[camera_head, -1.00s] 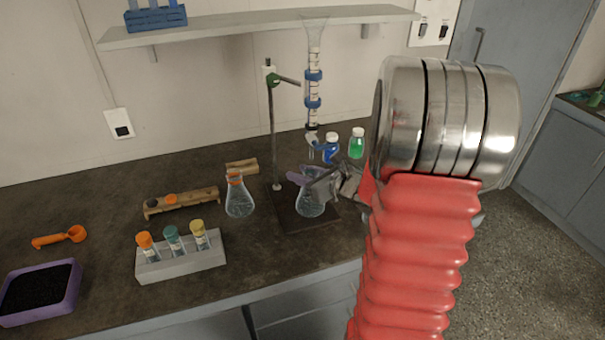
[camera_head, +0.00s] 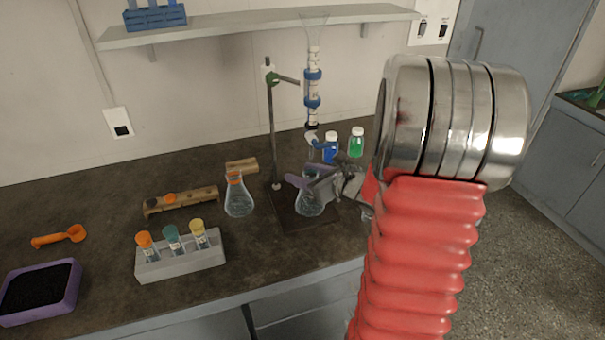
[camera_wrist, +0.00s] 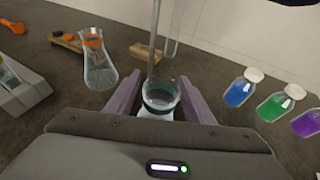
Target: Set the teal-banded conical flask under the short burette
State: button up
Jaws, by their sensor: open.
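The teal-banded conical flask (camera_head: 309,206) stands upright on the dark base plate (camera_head: 290,222) of the burette stand. Its teal band shows in the wrist view (camera_wrist: 160,92). The burette (camera_head: 313,88), with blue bands, is clamped to the stand rod (camera_head: 271,130); its tip is above the flask in the head view. My gripper (camera_head: 314,178) is open at the flask's upper part. In the wrist view its purple fingers (camera_wrist: 160,82) lie on either side of the flask, with a visible gap. The gripper partly hides the flask's neck in the head view.
An orange-banded flask (camera_head: 239,198) stands just left of the stand. Blue (camera_head: 331,150) and green (camera_head: 356,143) bottles are behind; a purple one (camera_wrist: 308,123) shows in the wrist view. A grey tube rack (camera_head: 182,260) and purple tray (camera_head: 40,291) stand at the left front.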

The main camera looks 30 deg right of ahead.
jog(key=v, duration=1.1)
jog(key=shift+s, duration=0.1)
dwell(0.6)
